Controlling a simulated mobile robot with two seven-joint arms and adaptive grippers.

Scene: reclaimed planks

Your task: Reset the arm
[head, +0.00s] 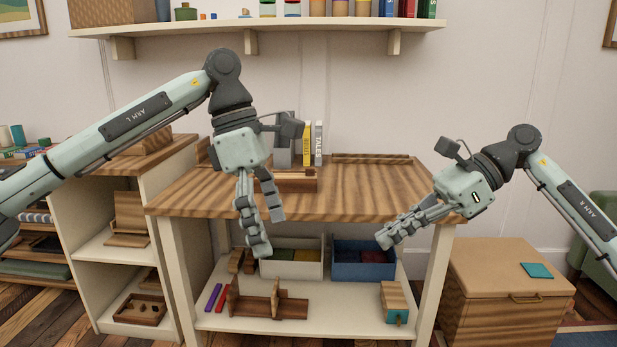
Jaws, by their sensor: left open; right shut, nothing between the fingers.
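My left gripper (268,234) hangs from the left arm, pointing down in front of the wooden table (370,190). Its fingers are apart and hold nothing. My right gripper (384,240) is at the table's front right, pointing down and to the left. Its fingers are together with nothing between them. The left gripper hides part of the table's front edge and the lower shelf behind it.
Upright books (319,143) and a low wooden holder (297,182) stand on the table. Below are a white bin (306,270), a blue bin (364,271) and a wooden rack (270,308). A wooden chest (505,290) is at right, shelves (103,247) at left. The table's right half is mostly clear.

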